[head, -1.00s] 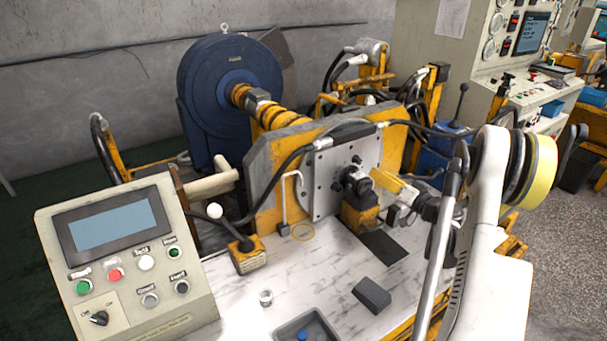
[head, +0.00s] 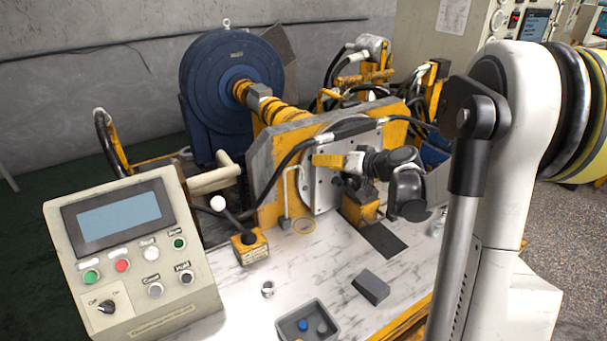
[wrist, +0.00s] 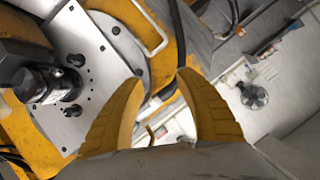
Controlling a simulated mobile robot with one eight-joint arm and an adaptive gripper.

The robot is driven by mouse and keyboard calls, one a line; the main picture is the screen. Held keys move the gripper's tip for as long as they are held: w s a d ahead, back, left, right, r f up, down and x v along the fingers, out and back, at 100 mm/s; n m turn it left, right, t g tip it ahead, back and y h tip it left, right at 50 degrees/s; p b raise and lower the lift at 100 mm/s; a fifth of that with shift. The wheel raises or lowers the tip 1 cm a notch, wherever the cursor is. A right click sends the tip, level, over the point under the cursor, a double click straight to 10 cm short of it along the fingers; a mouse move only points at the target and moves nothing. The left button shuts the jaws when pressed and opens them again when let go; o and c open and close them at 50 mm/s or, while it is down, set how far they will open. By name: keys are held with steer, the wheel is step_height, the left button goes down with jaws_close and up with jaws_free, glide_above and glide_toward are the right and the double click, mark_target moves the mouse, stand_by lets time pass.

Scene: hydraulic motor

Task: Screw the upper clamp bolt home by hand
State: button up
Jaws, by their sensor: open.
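The grey clamp plate (head: 322,190) stands upright on the yellow bracket, with dark bolts or holes around a central fitting. In the wrist view the plate (wrist: 95,95) is at upper left, with a dark bolt head (wrist: 77,60) beside the black and metal fitting (wrist: 45,85). I cannot tell which bolt is the upper clamp bolt. My gripper (head: 314,160) is in front of the plate's upper part, fingers pointing left, and hides some of it. In the wrist view the yellow fingers (wrist: 161,80) are apart with nothing between them, right of the bolts.
A lever on a yellow base (head: 250,247) and a control box (head: 130,250) stand at left. A small metal ring or nut (head: 267,288), a grey tray (head: 309,305) and a dark block (head: 371,288) lie on the marbled bench. Black hoses (head: 290,155) cross near the plate.

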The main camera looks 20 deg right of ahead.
steer(key=s+a+r+g, duration=0.2)
steer(key=s+a, duration=0.3)
steer(key=a, duration=0.4)
steer(key=shift+s+r+n, duration=0.2)
steer(key=shift+n, duration=0.2)
